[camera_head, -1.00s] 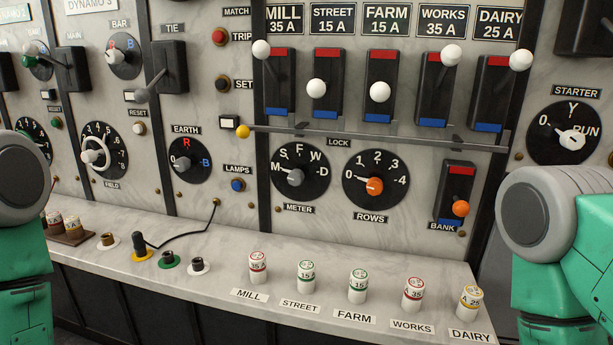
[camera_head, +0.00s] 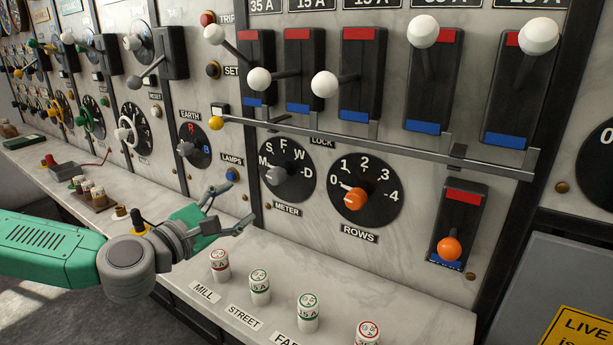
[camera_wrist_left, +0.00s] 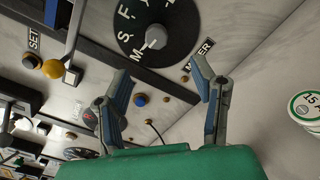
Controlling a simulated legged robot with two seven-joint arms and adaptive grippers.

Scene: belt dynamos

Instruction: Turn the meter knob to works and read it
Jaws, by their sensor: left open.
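The meter dial (camera_head: 287,170) is a black disc marked M, S, F, W, D with a grey knob (camera_head: 278,175) whose pointer is toward M. The METER label sits under it. In the left wrist view the knob (camera_wrist_left: 155,37) shows at the top, just beyond the fingers. My left gripper (camera_head: 238,207) is open and empty, below and left of the dial, apart from it. In the left wrist view its two fingertips (camera_wrist_left: 159,80) are spread wide. My right gripper is out of view.
The rows dial (camera_head: 365,195) with an orange knob is right of the meter dial. A lock bar (camera_head: 375,148) runs above both, below the levers. Several fuses, including a red-banded one (camera_head: 219,265), stand on the ledge below. A blue lamps button (camera_head: 232,174) is close to my fingers.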

